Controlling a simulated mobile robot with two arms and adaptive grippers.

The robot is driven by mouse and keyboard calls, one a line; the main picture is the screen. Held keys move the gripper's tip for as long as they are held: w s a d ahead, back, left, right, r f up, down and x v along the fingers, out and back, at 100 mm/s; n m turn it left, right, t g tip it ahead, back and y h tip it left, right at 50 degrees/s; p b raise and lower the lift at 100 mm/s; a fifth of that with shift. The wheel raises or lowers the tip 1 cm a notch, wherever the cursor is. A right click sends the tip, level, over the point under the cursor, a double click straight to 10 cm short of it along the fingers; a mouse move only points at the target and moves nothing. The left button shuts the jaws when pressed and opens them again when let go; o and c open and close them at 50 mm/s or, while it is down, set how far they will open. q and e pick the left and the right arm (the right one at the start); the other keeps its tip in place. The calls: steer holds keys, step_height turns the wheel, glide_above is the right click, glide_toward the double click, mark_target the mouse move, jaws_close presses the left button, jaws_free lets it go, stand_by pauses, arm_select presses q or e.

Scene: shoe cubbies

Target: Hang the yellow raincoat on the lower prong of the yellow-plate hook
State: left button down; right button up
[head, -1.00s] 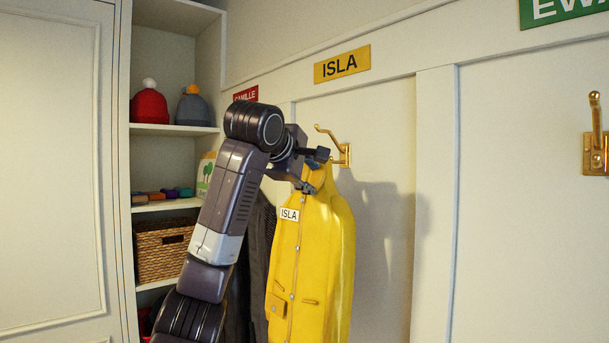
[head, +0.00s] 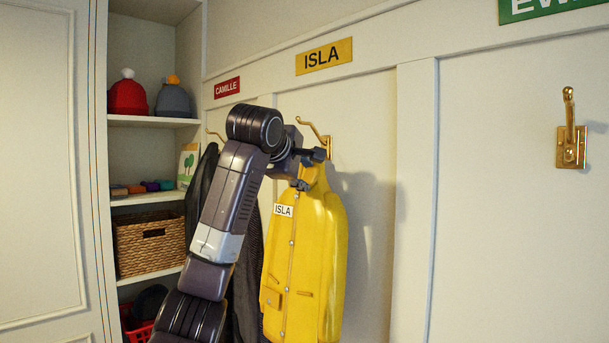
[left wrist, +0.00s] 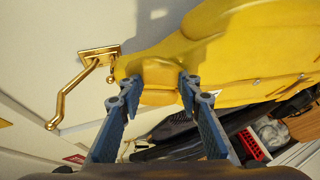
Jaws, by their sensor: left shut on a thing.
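The yellow raincoat (head: 300,255), with an ISLA tag on its chest, hangs upright from my left gripper (head: 308,170). In the left wrist view my left gripper (left wrist: 160,88) is shut on the collar of the raincoat (left wrist: 235,60). The brass hook (head: 328,146) is on the wall below the yellow ISLA plate (head: 324,57). In the head view its upper prong shows, and my gripper hides the lower part. In the left wrist view the hook (left wrist: 100,54) has its short prong close to the collar's edge; I cannot tell whether they touch. My right gripper is out of view.
Another brass hook (head: 571,146) is on the right under a green plate (head: 545,8). A dark coat (head: 245,285) hangs just left of the raincoat. Shelves at left hold hats (head: 128,97) and a wicker basket (head: 150,243).

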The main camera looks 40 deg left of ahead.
arm_select(q)
steer(key=shift+r, duration=0.1)
stand_by(0.3)
steer(key=c, duration=1.4)
jaws_free()
steer(key=shift+o, duration=0.4)
steer(key=shift+s, duration=0.1)
